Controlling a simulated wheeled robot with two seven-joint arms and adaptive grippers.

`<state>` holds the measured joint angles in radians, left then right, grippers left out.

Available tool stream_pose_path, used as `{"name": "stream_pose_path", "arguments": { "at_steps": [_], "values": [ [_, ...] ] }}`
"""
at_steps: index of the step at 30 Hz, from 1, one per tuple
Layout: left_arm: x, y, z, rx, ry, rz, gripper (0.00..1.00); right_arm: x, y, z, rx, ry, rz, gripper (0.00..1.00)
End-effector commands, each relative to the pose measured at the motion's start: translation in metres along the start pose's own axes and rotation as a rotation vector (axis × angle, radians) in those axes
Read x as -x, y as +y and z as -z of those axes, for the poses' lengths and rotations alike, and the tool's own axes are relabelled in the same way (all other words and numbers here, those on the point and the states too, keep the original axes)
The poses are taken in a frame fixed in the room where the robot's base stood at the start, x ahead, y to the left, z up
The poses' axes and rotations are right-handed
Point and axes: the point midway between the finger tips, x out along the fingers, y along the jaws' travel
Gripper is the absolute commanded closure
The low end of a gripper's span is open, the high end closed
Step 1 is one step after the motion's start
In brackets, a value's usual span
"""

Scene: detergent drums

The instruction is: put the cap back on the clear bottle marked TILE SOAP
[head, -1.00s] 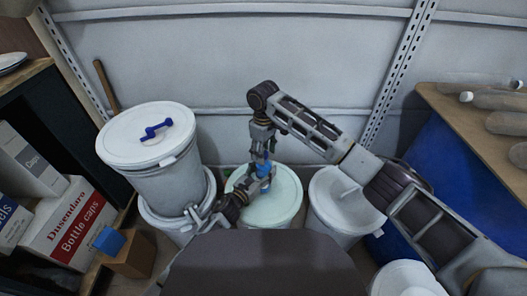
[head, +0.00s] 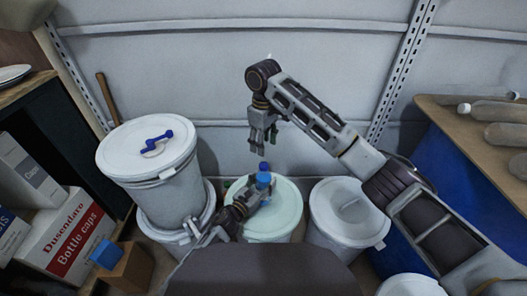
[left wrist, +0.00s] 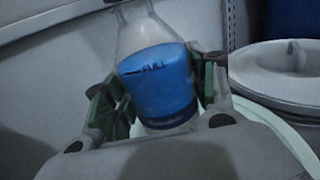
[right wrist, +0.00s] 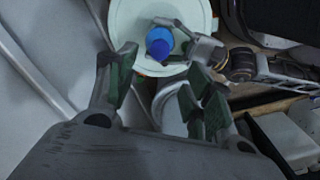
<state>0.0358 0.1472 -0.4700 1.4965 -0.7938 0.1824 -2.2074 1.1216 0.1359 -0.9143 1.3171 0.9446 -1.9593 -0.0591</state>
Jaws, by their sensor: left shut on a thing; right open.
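A clear bottle of blue liquid (head: 263,181) stands over the pale green drum lid (head: 285,205). My left gripper (head: 256,192) is shut around its body. In the left wrist view the bottle (left wrist: 158,85) shows a FULL mark; its top is cut off and no TILE SOAP lettering shows. A darker blue cap (head: 263,166) sits at the bottle's top; the right wrist view shows the cap (right wrist: 157,48) from above. How tightly it sits cannot be told. My right gripper (head: 262,146) is open and empty, above the cap and apart from it.
A stacked white drum (head: 165,180) with a dark blue tool (head: 157,140) on its lid stands left. Another white drum (head: 348,212) stands right. A blue cube (head: 107,250) rests on a wooden block. Several bottles lie on the right shelf (head: 455,115).

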Motion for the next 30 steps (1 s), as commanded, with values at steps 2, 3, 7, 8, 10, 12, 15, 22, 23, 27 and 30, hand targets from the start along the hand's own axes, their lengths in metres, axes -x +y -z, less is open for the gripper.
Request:
{"name": "stream_pose_path", "arguments": {
  "at_steps": [2, 3, 7, 8, 10, 12, 15, 22, 23, 27, 30],
  "values": [
    [0.0, 0.0, 0.0, 0.0, 0.0, 0.0, 1.0, 0.009, 0.0, 0.001, 0.0, 0.002, -0.001, 0.48],
    [0.0, 0.0, 0.0, 0.0, 0.0, 0.0, 1.0, 0.013, 0.0, 0.0, 0.0, 0.001, -0.001, 0.48],
    [0.0, 0.0, 0.0, 0.0, 0.0, 0.0, 1.0, 0.02, 0.0, 0.0, 0.0, 0.0, 0.0, 0.48],
    [0.0, 0.0, 0.0, 0.0, 0.0, 0.0, 1.0, 0.021, 0.0, 0.0, 0.0, 0.0, 0.0, 0.48],
    [0.0, 0.0, 0.0, 0.0, 0.0, 0.0, 1.0, 0.022, 0.0, 0.0, 0.0, 0.0, 0.001, 0.48],
    [0.0, 0.0, 0.0, 0.0, 0.0, 0.0, 1.0, 0.022, 0.0, 0.0, 0.0, 0.0, 0.001, 0.48],
    [0.0, 0.0, 0.0, 0.0, 0.0, 0.0, 1.0, 0.022, 0.0, 0.0, 0.0, 0.0, 0.001, 0.48],
    [0.0, 0.0, 0.0, 0.0, 0.0, 0.0, 0.25, 0.022, 0.0, 0.0, 0.0, 0.0, 0.0, 0.48],
    [0.0, 0.0, 0.0, 0.0, 0.0, 0.0, 0.21, 0.022, 0.0, 0.0, 0.0, 0.0, 0.0, 0.48],
    [0.0, 0.0, 0.0, 0.0, 0.0, 0.0, 0.18, 0.022, 0.0, 0.0, 0.0, 0.0, 0.0, 0.48],
    [0.0, 0.0, 0.0, 0.0, 0.0, 0.0, 0.18, 0.022, 0.0, 0.0, 0.0, 0.0, 0.0, 0.48]
  ]
}}
